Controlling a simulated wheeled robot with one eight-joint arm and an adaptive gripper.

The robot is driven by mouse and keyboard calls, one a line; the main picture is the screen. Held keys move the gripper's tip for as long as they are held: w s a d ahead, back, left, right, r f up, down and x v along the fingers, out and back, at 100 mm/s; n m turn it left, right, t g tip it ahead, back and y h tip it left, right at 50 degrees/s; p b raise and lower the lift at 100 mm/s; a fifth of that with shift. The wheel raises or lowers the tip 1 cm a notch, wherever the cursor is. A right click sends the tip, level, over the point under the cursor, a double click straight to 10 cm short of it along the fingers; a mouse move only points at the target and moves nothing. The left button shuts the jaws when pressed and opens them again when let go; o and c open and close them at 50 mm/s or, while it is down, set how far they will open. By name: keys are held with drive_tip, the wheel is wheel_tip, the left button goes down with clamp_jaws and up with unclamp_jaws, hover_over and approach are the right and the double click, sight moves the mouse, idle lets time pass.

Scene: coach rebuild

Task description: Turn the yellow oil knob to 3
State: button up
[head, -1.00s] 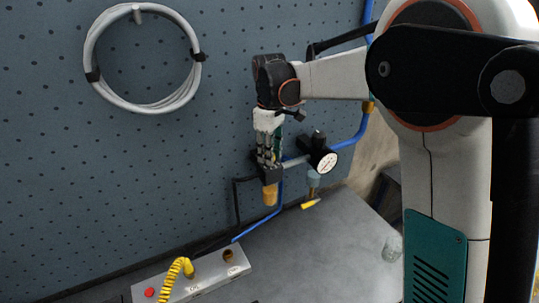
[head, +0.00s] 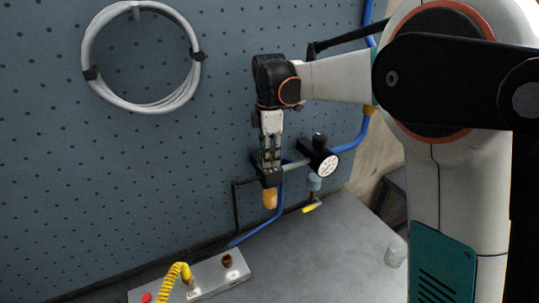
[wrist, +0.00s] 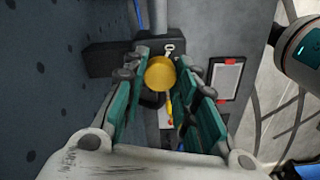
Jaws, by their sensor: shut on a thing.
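The yellow oil knob (wrist: 160,73) shows as a round yellow top in the wrist view, between the fingertips of my gripper (wrist: 160,78). The fingers are shut on it from both sides. In the head view my gripper (head: 271,165) points down onto the black lubricator body (head: 268,179), which has an amber bowl (head: 270,198) under it. The knob is hidden behind the fingers there. No scale number or pointer on the knob can be read.
A pressure gauge (head: 328,166) on a black regulator sits just right of the lubricator. Blue hose (head: 258,232) runs nearby.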

idle(0.4)
drive_tip(key=o, duration=1.1)
wheel_tip(320, 180, up, 12)
